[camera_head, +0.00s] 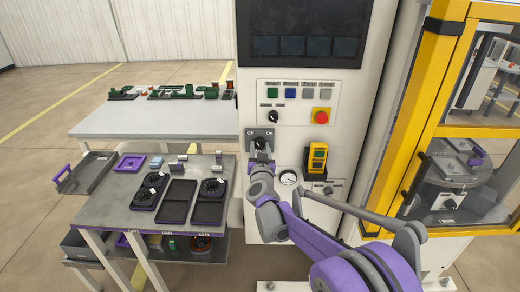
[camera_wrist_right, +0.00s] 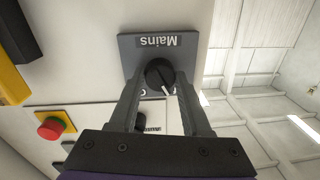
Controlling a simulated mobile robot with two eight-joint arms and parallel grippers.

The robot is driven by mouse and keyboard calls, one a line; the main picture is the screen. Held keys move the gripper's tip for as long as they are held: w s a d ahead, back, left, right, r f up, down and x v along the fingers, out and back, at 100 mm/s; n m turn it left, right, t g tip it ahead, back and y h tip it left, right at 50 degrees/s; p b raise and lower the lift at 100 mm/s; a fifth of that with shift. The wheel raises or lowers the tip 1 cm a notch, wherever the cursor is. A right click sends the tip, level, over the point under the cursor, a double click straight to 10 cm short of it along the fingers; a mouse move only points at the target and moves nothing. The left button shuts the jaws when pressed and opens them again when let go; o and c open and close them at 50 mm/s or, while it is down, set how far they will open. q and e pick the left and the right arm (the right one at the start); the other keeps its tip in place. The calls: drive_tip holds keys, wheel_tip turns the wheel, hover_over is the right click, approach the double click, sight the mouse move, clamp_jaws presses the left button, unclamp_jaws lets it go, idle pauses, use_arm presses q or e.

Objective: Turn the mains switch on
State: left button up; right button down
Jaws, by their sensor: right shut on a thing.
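The mains switch is a black round knob (camera_wrist_right: 158,72) on a dark grey plate (camera_wrist_right: 190,45) marked "Mains", upside down in the right wrist view. In the head view its plate (camera_head: 250,138) sits on the white cabinet front, with "Off" at left and "On" at right. My right gripper (camera_wrist_right: 160,85) has its two fingers on either side of the knob, shut on it. The knob's white mark slants to the lower right in the wrist view, which appears to be the Off side. The gripper hides most of the knob in the head view. My left gripper is out of view.
A red stop button (camera_head: 322,117), coloured buttons (camera_head: 289,93) and a smaller selector (camera_head: 273,117) are above the switch. A yellow handheld device (camera_head: 318,157) and round gauge (camera_head: 288,178) are to its right. A grey table (camera_head: 120,221) with trays stands left, a yellow-framed enclosure (camera_head: 431,90) right.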

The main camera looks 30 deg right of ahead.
drive_tip(key=m, duration=0.6)
drive_tip(key=shift+a+m, duration=0.1)
drive_tip(key=shift+m, duration=0.2)
drive_tip(key=m, duration=0.3)
drive_tip(key=shift+m+h, duration=0.3)
drive_tip(key=shift+m, duration=2)
drive_tip(key=shift+c, duration=1.8)
unclamp_jaws()
